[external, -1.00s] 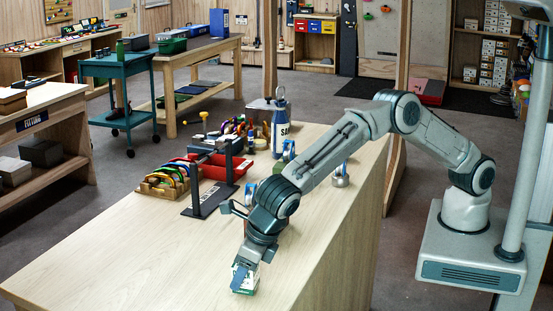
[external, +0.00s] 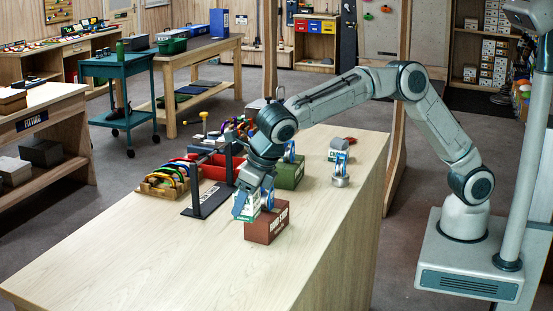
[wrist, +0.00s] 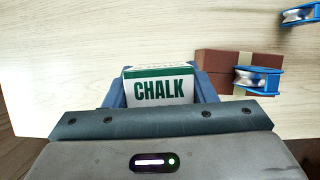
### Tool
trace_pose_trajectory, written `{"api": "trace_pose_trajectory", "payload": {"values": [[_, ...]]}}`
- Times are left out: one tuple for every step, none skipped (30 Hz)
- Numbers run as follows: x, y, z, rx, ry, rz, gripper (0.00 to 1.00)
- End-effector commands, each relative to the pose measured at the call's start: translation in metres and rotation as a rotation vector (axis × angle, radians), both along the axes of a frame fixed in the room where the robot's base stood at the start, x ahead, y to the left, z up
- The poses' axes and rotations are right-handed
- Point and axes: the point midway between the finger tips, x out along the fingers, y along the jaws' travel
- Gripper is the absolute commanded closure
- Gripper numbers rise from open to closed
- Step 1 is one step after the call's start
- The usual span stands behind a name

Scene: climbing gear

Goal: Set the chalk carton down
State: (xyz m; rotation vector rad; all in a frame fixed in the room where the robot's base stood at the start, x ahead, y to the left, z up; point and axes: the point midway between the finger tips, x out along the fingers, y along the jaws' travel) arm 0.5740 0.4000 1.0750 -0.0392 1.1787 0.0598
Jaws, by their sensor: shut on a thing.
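The chalk carton (wrist: 160,88), white with green bands and the word CHALK, sits between my gripper's blue fingers in the wrist view. In the external view the carton (external: 252,207) is partly hidden by the fingers. My gripper (external: 246,205) is shut on it, in front of the dark stand and left of the brown-red block. Whether the carton touches the tabletop (external: 170,255) cannot be told.
A brown-red block (external: 267,222) with a blue pulley-like piece (wrist: 258,80) on it is close to the right of the carton. A dark stand (external: 212,197), red bin (external: 215,167) and green block (external: 289,172) are farther back. The front tabletop is clear.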

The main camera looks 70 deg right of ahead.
Motion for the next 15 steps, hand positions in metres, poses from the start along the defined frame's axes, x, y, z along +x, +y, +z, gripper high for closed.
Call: {"api": "trace_pose_trajectory", "payload": {"values": [[0.017,-0.017,0.002,0.000,0.000,-0.044,0.74],[0.027,-0.027,0.002,0.001,0.000,-0.070,0.74],[0.041,-0.042,0.002,0.001,0.001,-0.108,0.74],[0.051,-0.054,0.002,0.001,0.001,-0.137,0.74],[0.062,-0.067,0.003,0.000,0.001,-0.166,0.74],[0.074,-0.082,0.003,0.001,0.001,-0.203,0.74],[0.083,-0.094,0.003,0.000,0.001,-0.230,0.74],[0.091,-0.106,0.003,0.001,0.001,-0.256,0.74],[0.101,-0.120,0.003,0.001,0.000,-0.290,0.74],[0.108,-0.131,0.003,0.000,0.000,-0.313,0.74],[0.114,-0.141,0.003,0.001,0.000,-0.335,0.74],[0.121,-0.154,0.003,0.000,0.000,-0.362,0.74],[0.126,-0.163,0.003,0.000,0.000,-0.381,0.74],[0.130,-0.171,0.003,-0.001,-0.001,-0.396,0.74],[0.135,-0.180,0.003,-0.001,-0.001,-0.415,0.74]]}}
